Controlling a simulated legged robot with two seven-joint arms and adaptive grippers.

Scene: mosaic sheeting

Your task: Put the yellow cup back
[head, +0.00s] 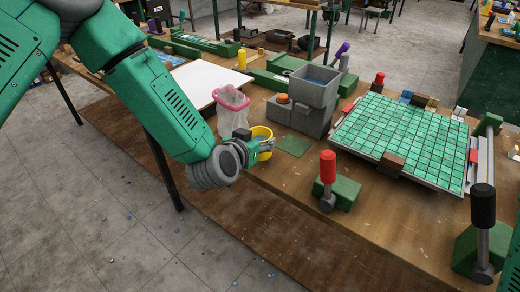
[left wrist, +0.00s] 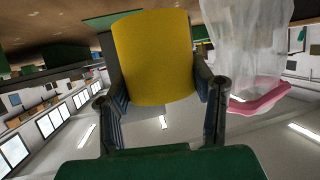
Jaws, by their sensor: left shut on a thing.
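The yellow cup (head: 262,133) is at the front edge of the wooden bench, near the middle of the head view. My left gripper (head: 262,146) reaches it from the left and is shut on it. In the left wrist view the cup (left wrist: 154,58) fills the space between the two fingers of the gripper (left wrist: 165,100), and that picture is upside down. I cannot tell whether the cup touches the bench. A flat green square (head: 293,146) lies on the bench just right of the cup. My right gripper is not seen.
A clear bag with a pink rim (head: 232,98) hangs close behind the left gripper. A grey bin machine (head: 314,87) stands behind the green square. A red-handled lever (head: 328,168) and a green tiled sheet (head: 405,135) are to the right. Bare bench lies in front of the lever.

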